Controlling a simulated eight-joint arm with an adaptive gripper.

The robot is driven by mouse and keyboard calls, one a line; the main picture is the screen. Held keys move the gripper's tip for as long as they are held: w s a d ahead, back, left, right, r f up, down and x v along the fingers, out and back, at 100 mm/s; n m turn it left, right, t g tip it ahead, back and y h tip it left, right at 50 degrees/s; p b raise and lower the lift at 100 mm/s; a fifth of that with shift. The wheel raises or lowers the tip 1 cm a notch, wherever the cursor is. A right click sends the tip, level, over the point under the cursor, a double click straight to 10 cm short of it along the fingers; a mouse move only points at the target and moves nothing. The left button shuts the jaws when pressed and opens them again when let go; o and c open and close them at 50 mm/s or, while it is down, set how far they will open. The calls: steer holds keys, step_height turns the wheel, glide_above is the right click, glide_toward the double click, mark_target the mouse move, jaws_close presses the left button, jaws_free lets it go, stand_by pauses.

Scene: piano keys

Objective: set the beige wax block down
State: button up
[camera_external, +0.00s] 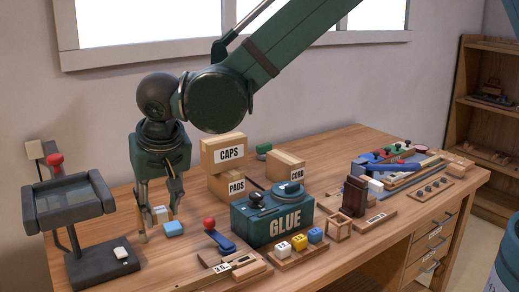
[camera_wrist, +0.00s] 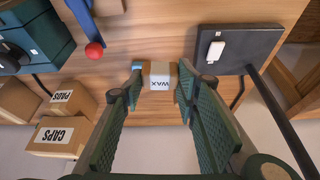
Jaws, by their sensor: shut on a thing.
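The beige wax block (camera_wrist: 160,82), marked WAX, sits between the fingertips of my gripper (camera_wrist: 160,72) in the wrist view. My gripper is shut on it, with a finger on each side. In the external view my gripper (camera_external: 160,222) points down over the left part of the table, and the pale block (camera_external: 160,213) shows partly between its fingers. I cannot tell whether the block touches the tabletop. A small blue block (camera_external: 173,229) lies on the table close in front of my gripper; a bit of it shows in the wrist view (camera_wrist: 137,64).
A dark stand (camera_external: 95,262) with a tray top is at left. Cartons marked CAPS (camera_external: 226,154) and PADS (camera_external: 230,187) stand behind right. A red-knobbed blue tool (camera_external: 218,238) and the green GLUE box (camera_external: 272,220) are right. Some bare wood (camera_external: 180,258) lies in front.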

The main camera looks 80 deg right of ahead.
steer(key=w+d, duration=0.2)
steer(key=d, duration=0.8)
steer(key=w+d+n, duration=0.1)
steer(key=w+d, duration=0.2)
steer(key=d, duration=0.7)
steer(key=shift+d+r+b, duration=0.15)
steer(key=shift+d+b, duration=0.25)
steer(key=shift+f+b, duration=0.4)
steer(key=shift+f, duration=2.7)
steer(key=shift+f, duration=1.9)
steer(key=shift+f+b, duration=0.2)
steer(key=shift+b, duration=0.2)
steer(key=o, duration=0.9)
steer(key=shift+r, duration=0.15)
